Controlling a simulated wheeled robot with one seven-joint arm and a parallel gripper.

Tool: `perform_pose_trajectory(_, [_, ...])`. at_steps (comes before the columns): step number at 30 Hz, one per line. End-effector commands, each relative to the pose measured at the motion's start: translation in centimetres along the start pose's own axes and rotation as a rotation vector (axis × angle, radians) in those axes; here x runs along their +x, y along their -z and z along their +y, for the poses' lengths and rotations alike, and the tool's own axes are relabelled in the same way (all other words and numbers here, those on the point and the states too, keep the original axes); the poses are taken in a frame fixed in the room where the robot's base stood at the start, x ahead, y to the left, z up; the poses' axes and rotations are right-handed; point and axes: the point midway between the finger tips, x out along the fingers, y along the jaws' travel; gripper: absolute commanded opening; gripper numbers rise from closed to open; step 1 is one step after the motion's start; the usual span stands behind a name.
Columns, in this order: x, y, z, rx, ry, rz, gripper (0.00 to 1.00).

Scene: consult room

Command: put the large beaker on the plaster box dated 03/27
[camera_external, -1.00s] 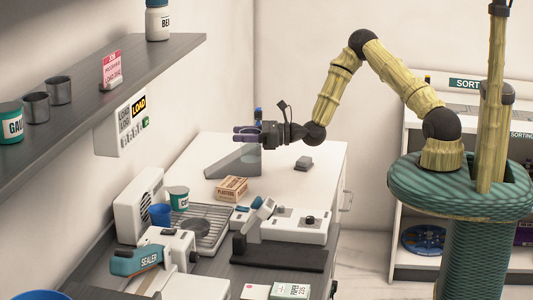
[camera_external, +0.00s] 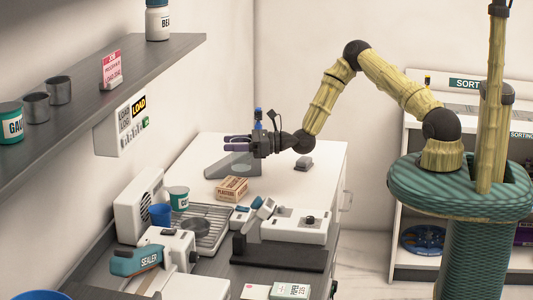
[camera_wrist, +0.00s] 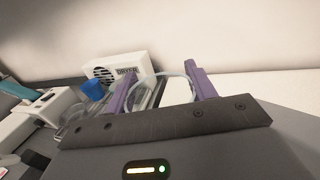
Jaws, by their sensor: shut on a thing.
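My gripper (camera_external: 237,145) is shut on a clear glass beaker, seen in the wrist view as a transparent rim (camera_wrist: 160,77) between the two purple fingers (camera_wrist: 162,90). In the external view the beaker (camera_external: 240,162) is faint and hangs below the fingers, over the far part of the white counter. An orange-brown box labelled like "PLASTERS" (camera_external: 232,189) sits on the counter, nearer the camera and below the beaker in the picture. Its date is too small to read. Nothing is seen on its top.
A grey wedge-like thing (camera_external: 222,168) lies behind the box. A rack tray (camera_external: 204,232), a green-labelled jar (camera_external: 178,197), a blue cup (camera_external: 160,214) and a white device (camera_external: 293,226) stand nearer. A small grey block (camera_external: 304,163) is at right. The counter right of the box is clear.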

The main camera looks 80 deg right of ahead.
Motion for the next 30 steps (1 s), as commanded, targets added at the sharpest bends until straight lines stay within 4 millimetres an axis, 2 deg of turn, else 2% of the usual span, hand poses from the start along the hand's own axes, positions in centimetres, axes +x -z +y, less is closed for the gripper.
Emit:
perform_pose_trajectory(12, [0.0,0.7,-0.1,-0.001,0.001,-0.001,0.34])
perform_pose_trajectory(22, [0.0,4.3,-0.1,0.0,0.001,-0.001,0.34])
perform_pose_trajectory(30, [0.0,4.7,-0.1,-0.002,0.001,-0.002,0.34])
